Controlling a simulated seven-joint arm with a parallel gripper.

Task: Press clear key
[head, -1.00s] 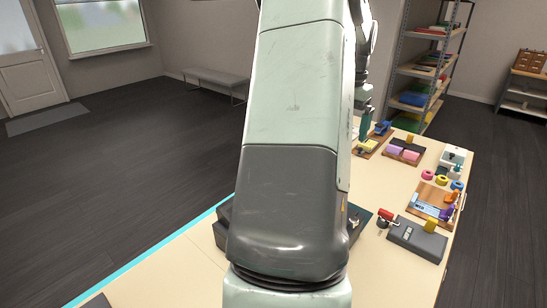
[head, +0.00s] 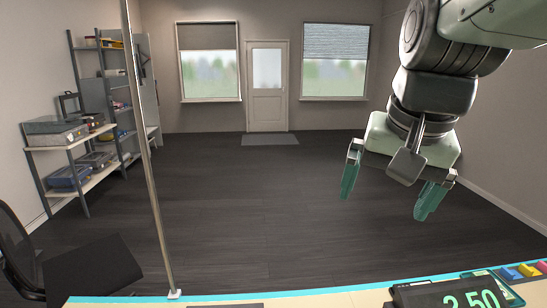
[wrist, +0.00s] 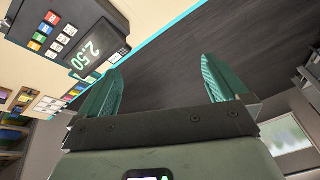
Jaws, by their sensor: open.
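A dark register-like device with a lit display reading 2.50 (head: 470,297) is cut off at the bottom right of the head view. The wrist view shows more of it, with its 2.50 display (wrist: 88,52) and a block of small keys (wrist: 50,36) in red, orange, green, blue and white. The key labels are too small to read, so I cannot tell which is the clear key. My gripper (head: 386,203) is open and empty, with green fingers pointing down. In the wrist view my gripper (wrist: 160,66) is apart from the keys, which lie to its upper left.
The counter's cyan edge (head: 245,299) runs along the bottom of the head view. A thin metal pole (head: 155,150) stands at the left. Small coloured pieces (head: 527,270) sit at the far right. Shelves (head: 70,150) and a dark chair (head: 20,250) are left. Floor beyond is clear.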

